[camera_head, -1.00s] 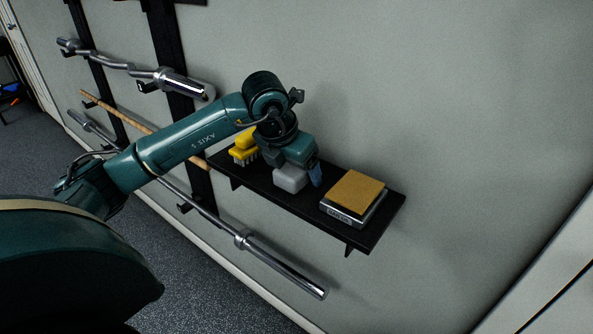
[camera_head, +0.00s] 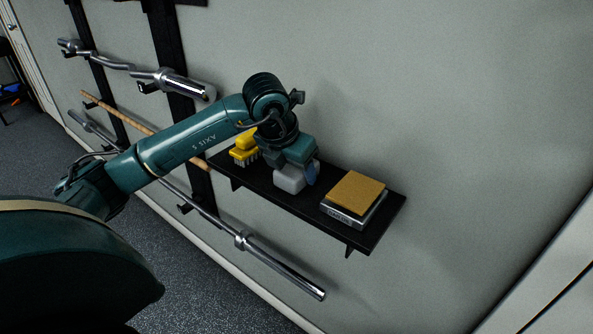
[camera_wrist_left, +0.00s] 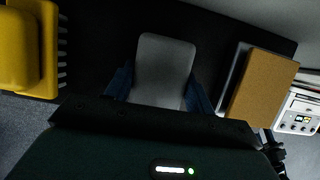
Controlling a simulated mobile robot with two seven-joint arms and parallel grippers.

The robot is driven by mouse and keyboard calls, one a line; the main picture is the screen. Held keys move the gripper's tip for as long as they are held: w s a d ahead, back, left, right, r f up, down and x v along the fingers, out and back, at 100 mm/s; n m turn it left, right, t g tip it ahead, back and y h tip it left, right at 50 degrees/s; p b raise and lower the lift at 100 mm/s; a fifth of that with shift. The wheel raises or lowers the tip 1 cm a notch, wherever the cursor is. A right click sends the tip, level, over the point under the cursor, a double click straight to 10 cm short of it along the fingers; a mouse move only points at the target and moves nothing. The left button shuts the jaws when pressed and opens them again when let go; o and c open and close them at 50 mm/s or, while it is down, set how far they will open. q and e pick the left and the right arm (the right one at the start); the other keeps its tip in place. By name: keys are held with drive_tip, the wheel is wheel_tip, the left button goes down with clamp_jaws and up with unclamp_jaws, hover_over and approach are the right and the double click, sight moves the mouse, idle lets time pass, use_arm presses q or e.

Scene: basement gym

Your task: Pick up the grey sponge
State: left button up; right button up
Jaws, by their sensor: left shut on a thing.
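The grey sponge (camera_head: 289,180) is a pale block at the black wall shelf (camera_head: 264,190), between a yellow brush and a tan-topped box. My left gripper (camera_head: 305,174) comes down over it, and one blue finger shows at its right side. In the left wrist view the grey sponge (camera_wrist_left: 165,70) sits between the two blue fingers of my left gripper (camera_wrist_left: 160,92), which is shut on it. I cannot tell whether the sponge is clear of the shelf. My right gripper is not in view.
The yellow brush (camera_head: 243,150) stands just left of the sponge. A tan block (camera_head: 356,192) lies on a grey box (camera_head: 350,217) to the right. Barbells (camera_head: 285,272) hang on the wall rack below and left. The wall above the shelf is clear.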

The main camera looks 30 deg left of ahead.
use_arm(q)
wheel_tip(320, 180, up, 10)
drive_tip(key=shift+r, duration=0.1)
idle(0.4)
